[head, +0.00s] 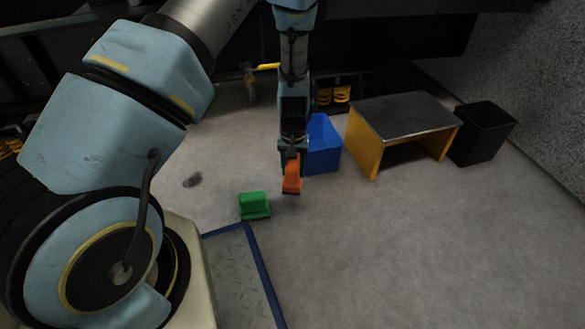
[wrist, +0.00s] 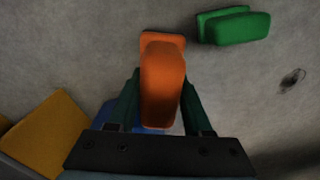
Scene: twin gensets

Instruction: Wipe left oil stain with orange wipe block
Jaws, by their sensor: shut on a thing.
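My gripper (head: 291,160) points down and is shut on the orange wipe block (head: 292,177). In the wrist view the orange wipe block (wrist: 162,85) sits between the two dark green fingers of my gripper (wrist: 160,100). In the head view the block is close to the floor; I cannot tell whether it touches. A dark oil stain (head: 193,180) lies on the floor to the left of the block. It also shows in the wrist view (wrist: 292,79) at the right edge. No second stain is in view.
A green block (head: 254,205) stands on the floor between the stain and my gripper, nearer the camera. A blue bin (head: 322,146) is just behind my gripper. A yellow step stool (head: 365,146) and a black bin (head: 481,134) stand at right. The front-right floor is clear.

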